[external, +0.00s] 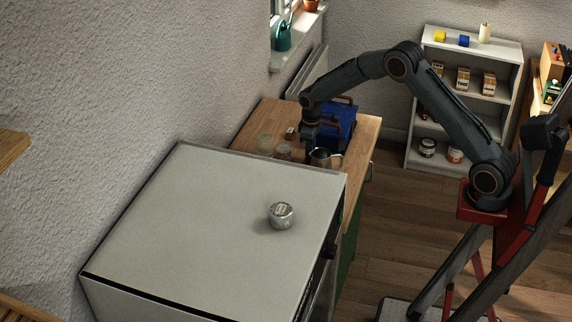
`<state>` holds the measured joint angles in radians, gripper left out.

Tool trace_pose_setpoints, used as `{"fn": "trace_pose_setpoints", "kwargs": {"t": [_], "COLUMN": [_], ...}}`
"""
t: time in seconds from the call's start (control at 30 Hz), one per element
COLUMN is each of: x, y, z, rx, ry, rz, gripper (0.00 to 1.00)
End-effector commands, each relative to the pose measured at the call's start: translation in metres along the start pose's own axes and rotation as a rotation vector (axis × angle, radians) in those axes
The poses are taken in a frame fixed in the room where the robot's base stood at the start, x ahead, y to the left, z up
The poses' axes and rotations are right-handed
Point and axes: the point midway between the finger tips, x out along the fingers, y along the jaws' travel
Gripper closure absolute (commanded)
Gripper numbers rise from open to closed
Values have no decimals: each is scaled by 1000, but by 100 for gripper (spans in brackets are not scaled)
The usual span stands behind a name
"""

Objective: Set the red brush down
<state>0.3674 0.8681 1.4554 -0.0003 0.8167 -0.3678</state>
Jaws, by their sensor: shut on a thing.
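My gripper (309,150) points down over the wooden counter (268,118), behind the metal jug and next to the blue box. It is small and dark here, and its fingertips are partly hidden. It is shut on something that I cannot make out. I cannot pick out a red brush anywhere in this view, and I cannot tell how far the gripper is above the counter.
A metal jug (322,159), glass jars (265,144) and a small pale block (290,132) crowd around the gripper. A blue box (340,122) stands behind it. A white appliance (190,215) in front carries a round tin (281,215). The counter's right side looks clear.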

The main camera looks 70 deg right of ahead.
Motion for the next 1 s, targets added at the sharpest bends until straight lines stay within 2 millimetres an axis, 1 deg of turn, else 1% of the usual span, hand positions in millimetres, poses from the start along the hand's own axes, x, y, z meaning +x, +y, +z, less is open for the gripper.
{"fn": "trace_pose_setpoints", "kwargs": {"t": [0.2, 0.23, 0.3, 0.33, 0.6, 0.73, 0.87, 1.0], "x": [4, 4, 4, 3, 3, -5, -22, -51], "y": [0, 0, 0, 0, 0, 0, 0, 0], "z": [0, 0, 0, 0, 0, 0, -1, -2], "rx": [0, 0, 0, 0, 0, 0, 0, 0], "ry": [-1, -1, -1, -1, -1, 1, 2, 4], "rz": [0, 0, 0, 0, 0, 0, 1, 2], "gripper": [100, 80, 68, 66, 66, 66, 66, 66]}}
